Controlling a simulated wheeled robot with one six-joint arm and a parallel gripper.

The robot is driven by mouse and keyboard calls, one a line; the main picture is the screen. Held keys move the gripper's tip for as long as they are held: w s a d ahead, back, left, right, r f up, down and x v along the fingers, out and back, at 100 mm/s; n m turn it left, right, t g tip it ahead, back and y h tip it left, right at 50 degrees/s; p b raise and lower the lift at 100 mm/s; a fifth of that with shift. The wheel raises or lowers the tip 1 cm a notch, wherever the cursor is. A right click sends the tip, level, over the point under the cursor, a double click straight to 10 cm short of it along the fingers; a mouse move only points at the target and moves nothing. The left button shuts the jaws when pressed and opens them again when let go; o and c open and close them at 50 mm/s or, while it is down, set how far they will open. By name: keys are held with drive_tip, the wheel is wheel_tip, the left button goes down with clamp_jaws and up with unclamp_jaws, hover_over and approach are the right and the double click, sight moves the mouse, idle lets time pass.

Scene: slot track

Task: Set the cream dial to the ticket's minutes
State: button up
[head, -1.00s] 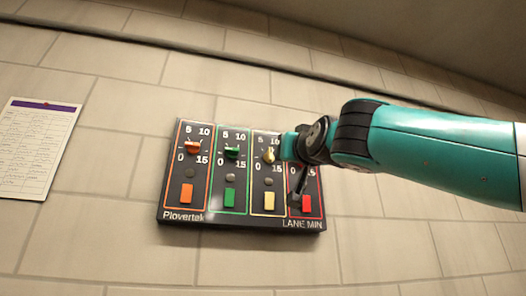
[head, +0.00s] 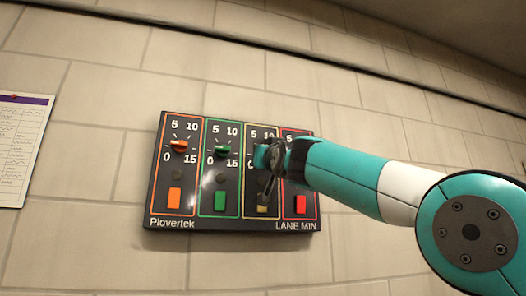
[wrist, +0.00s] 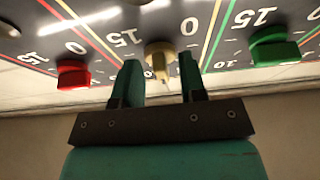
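The cream dial (wrist: 159,60) shows in the wrist view between the two fingers of my gripper (wrist: 160,72). The fingers are open, with a gap on each side of the dial. In the head view my gripper (head: 266,156) hides the cream dial, so its pointer setting cannot be read there. The dial sits on the dark timer panel (head: 191,218), in the cream-outlined column with marks 0, 5, 10 and 15. The paper ticket (head: 20,150) hangs on the wall at the left, cut off by the picture edge. Its writing is too small to read.
The orange dial (head: 178,146) and green dial (head: 221,151) are left of the cream column. The red dial (wrist: 73,74) is beside it, hidden by my arm in the head view. Coloured buttons, such as the green button (head: 220,201), line the panel's lower part. Tiled wall surrounds it.

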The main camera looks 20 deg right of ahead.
clamp_jaws()
drive_tip(key=shift+a, duration=0.1)
drive_tip(key=shift+m, duration=0.5)
drive_tip(key=shift+a+r+m+g+h, duration=0.1)
drive_tip(key=shift+m+g+h, duration=0.15)
drive_tip(key=shift+m+h, duration=0.95)
drive_tip(key=shift+a+m+g+h, duration=0.2)
drive_tip(key=shift+m+h, duration=0.35)
drive_tip(key=shift+m, duration=1.4)
drive_tip(key=shift+a+r+m+g+h, duration=0.1)
drive_tip(key=shift+m+g+h, duration=0.15)
drive_tip(key=shift+m+h, duration=0.95)
drive_tip(key=shift+d+m+y, duration=0.1)
drive_tip(key=shift+m+y, duration=0.25)
drive_tip(key=shift+m, duration=0.2)
